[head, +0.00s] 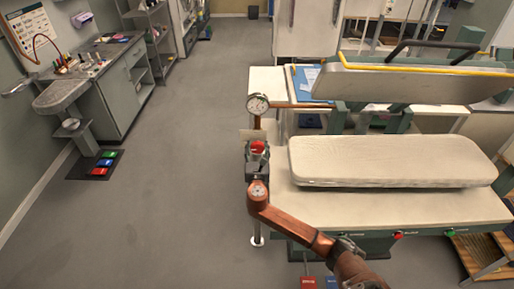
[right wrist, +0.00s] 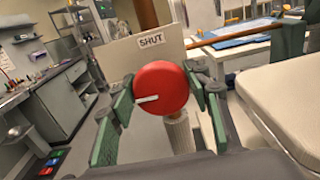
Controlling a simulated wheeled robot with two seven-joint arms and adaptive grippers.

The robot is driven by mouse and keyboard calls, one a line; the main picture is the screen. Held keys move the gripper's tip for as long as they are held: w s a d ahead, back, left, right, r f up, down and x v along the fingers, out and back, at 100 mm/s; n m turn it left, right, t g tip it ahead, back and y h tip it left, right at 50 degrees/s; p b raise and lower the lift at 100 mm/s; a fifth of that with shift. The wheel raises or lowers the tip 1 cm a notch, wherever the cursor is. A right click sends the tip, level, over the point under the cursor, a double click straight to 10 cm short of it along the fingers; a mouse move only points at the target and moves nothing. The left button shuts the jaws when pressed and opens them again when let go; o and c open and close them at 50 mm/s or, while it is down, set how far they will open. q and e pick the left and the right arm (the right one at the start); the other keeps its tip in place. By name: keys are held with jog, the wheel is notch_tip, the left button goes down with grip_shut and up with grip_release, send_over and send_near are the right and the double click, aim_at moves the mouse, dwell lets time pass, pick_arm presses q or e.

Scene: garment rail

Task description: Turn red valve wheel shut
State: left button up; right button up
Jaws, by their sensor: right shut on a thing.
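The red valve wheel (head: 258,146) is at the left end of the press table, below the round gauge. In the right wrist view the wheel (right wrist: 162,88) faces me, with a white pointer mark pointing left. A pale plate behind it carries a SHUT label (right wrist: 151,41) above the wheel. My right gripper (head: 257,160) is at the wheel. In the right wrist view its green fingers (right wrist: 160,92) stand on either side of the wheel and are shut on it. My left gripper is not in view.
A round gauge (head: 258,104) and a copper pipe (head: 300,105) are close behind the wheel. The padded press board (head: 385,160) lies to the right, under a raised press head (head: 425,82). Open floor (head: 185,150) lies to the left, with a sink counter (head: 110,85) beyond.

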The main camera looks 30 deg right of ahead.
jog(key=c, duration=0.4)
jog(key=shift+o, duration=0.2)
jog(key=m, duration=0.3)
jog(key=shift+f+m, duration=0.1)
jog(key=shift+m, duration=0.3)
jog(key=m, duration=0.3)
jog(key=shift+s+m+b, duration=0.1)
jog(key=shift+m+b, duration=0.2)
jog(key=m+b, duration=0.1)
jog(key=m, duration=0.4)
jog(key=shift+d+f+m+b, duration=0.2)
jog(key=shift+m+b, duration=0.1)
jog(key=shift+b, duration=0.1)
jog(key=m+b, duration=0.1)
jog(key=m, duration=0.3)
jog(key=shift+f+m+b, duration=0.1)
jog(key=shift+m+b, duration=0.2)
jog(key=shift+b, duration=0.1)
jog(key=shift+m, duration=0.3)
